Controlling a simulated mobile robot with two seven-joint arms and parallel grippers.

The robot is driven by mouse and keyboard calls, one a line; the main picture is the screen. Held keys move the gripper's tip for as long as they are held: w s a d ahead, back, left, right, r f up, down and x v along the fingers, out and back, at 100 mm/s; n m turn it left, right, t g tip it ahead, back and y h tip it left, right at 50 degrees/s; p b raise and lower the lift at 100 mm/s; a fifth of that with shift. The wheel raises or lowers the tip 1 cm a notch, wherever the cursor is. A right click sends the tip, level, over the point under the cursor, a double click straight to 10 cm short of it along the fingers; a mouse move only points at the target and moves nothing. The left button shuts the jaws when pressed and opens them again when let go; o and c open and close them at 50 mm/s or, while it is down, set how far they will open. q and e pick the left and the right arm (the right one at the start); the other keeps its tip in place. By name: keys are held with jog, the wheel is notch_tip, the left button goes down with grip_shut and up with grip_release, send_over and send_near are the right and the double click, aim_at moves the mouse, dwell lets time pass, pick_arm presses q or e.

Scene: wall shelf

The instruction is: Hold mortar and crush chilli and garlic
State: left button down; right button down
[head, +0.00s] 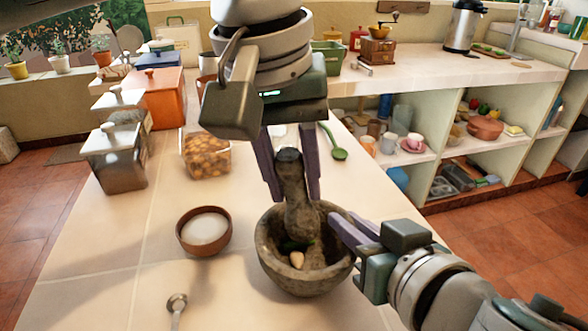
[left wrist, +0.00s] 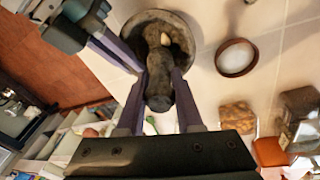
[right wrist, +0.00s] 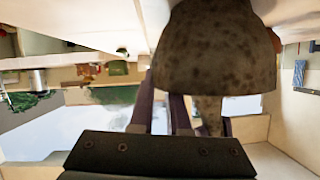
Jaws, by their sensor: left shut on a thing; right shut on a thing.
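A stone mortar (head: 275,270) stands on the counter, with a pale garlic clove (head: 297,259) and a small dark green piece, likely chilli (head: 292,244), inside. My left gripper (head: 290,190) points down and is shut on the upper part of the stone pestle (head: 298,217). The pestle's lower end is inside the mortar, near the garlic. The left wrist view shows the pestle (left wrist: 158,80) between the fingers and the garlic (left wrist: 165,39) beyond. My right gripper (head: 345,232) is shut on the mortar's right rim. The mortar's outer side (right wrist: 215,50) fills the top of the right wrist view.
A wooden bowl of white powder (head: 204,230) and a metal spoon (head: 176,305) lie left of the mortar. A glass container of brown pieces (head: 206,157), lidded canisters (head: 115,160) and a green spoon (head: 337,150) stand or lie behind.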

pick_arm(q)
jog(key=shift+f, duration=0.25)
jog(key=shift+x, duration=0.8)
jog(key=shift+s+a+f, duration=0.1)
jog(key=shift+a+f, duration=0.05)
jog(key=shift+f, duration=0.15)
dwell(0.3)
jog(key=shift+w+d+v, duration=0.1)
jog(key=shift+v, duration=0.65)
jog(key=shift+w+d+v, duration=0.1)
jog(key=shift+w+v, duration=0.05)
jog(key=shift+v, duration=0.65)
jog(key=shift+d, duration=0.1)
jog(key=shift+w+d+f+g+y, duration=0.35)
jog(key=shift+w+d+g+y, duration=0.2)
jog(key=shift+g+y, duration=0.2)
jog(key=shift+f, duration=0.2)
